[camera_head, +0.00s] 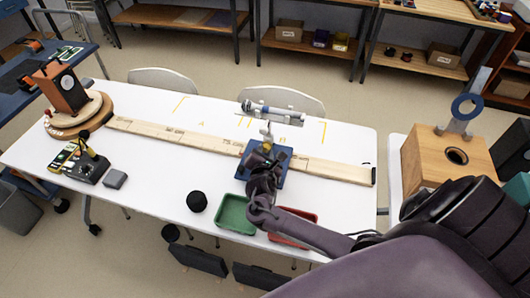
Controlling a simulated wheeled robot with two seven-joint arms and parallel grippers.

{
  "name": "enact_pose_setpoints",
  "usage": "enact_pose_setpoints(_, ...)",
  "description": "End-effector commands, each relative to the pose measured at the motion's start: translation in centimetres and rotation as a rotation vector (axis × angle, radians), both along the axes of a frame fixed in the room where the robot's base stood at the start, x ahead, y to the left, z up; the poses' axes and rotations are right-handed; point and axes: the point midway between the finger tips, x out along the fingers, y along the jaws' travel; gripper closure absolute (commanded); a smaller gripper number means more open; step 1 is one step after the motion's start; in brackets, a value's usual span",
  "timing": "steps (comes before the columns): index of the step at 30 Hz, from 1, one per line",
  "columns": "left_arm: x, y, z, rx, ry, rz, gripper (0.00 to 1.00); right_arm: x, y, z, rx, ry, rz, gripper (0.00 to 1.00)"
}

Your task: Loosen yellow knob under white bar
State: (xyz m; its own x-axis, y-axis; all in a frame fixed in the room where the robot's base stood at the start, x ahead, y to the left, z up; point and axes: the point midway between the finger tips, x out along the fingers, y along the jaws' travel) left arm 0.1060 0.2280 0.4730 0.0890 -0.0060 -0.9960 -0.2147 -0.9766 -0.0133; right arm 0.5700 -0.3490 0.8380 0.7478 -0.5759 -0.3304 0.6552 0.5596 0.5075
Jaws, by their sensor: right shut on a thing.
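The white bar (275,111) is a pale grey-white device held level above a blue base (289,178) on the white table. Below the bar, a small yellow knob (267,147) shows partly, with my right gripper (265,153) at it. The right gripper is shut on what looks like the yellow knob; the fingers and my wrist hide much of the contact. My right arm comes in from the lower right. My left gripper is not in view.
A marked wooden plank (190,138) runs along the table (150,195) beneath the stand. A green tray (236,222), red tray (307,215) and black ball (197,202) lie in front; a wooden box (425,160) stands right.

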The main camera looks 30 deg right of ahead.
Motion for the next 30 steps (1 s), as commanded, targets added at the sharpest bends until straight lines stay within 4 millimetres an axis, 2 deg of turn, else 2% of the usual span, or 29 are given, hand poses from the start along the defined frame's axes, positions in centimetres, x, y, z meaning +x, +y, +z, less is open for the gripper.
enact_pose_setpoints(8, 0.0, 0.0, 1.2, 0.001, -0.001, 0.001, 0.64, 0.0, 0.0, 0.3, -0.029, 0.037, 0.0, 0.96)
enact_pose_setpoints(21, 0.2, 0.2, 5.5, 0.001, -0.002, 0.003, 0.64, 0.2, 0.2, 0.6, -0.226, 0.263, -0.001, 0.96)
enact_pose_setpoints(30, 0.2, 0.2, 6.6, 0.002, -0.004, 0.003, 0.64, 0.3, 0.2, 0.3, -0.345, 0.403, -0.001, 0.96)
